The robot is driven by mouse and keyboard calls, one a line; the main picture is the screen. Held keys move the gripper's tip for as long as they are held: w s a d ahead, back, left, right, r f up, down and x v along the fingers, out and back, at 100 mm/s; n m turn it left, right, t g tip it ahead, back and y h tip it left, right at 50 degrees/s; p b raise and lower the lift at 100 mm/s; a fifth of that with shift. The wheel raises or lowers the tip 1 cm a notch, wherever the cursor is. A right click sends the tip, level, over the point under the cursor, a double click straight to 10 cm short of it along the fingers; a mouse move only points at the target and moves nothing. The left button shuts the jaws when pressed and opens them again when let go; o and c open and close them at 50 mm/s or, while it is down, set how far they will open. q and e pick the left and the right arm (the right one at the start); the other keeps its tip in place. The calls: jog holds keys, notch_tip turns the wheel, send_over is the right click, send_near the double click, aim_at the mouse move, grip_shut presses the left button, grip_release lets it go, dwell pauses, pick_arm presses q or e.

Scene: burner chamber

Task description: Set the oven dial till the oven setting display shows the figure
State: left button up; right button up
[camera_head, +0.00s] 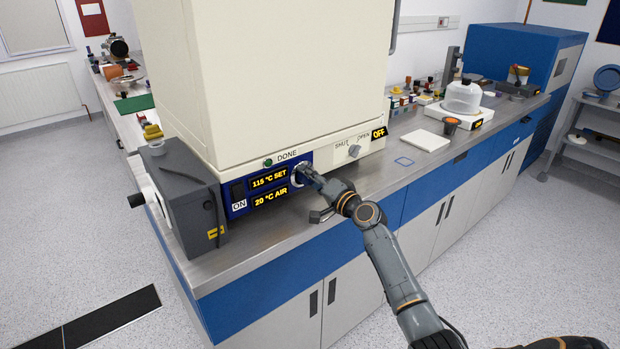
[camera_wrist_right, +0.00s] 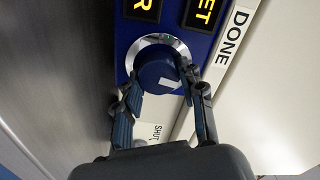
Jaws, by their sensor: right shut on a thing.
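The oven (camera_head: 270,75) is a large cream box standing on the steel worktop. Its blue front panel holds the oven setting display (camera_head: 269,178), which reads "115 °C SET". Below it a second display (camera_head: 271,196) reads "20 °C AIR". The oven dial (camera_head: 298,175) sits just right of the displays, mostly hidden by my right gripper (camera_head: 306,172). In the right wrist view the dial (camera_wrist_right: 158,72) is a blue knob with a white mark and a silver ring. My right gripper's fingers (camera_wrist_right: 162,92) are closed on both its sides. My left gripper is not in view.
An ON switch (camera_head: 238,192) and a green DONE lamp (camera_head: 267,163) are near the displays. A SHUT/OPEN knob (camera_head: 354,151) and an OFF display (camera_head: 379,133) are to the right. A grey box (camera_head: 190,200) stands left. A white pad (camera_head: 425,140) lies on the worktop.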

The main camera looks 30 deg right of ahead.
jog(key=o, duration=1.2)
jog(key=shift+c, duration=0.2)
jog(key=s+d, duration=0.1)
jog(key=s, duration=1.1)
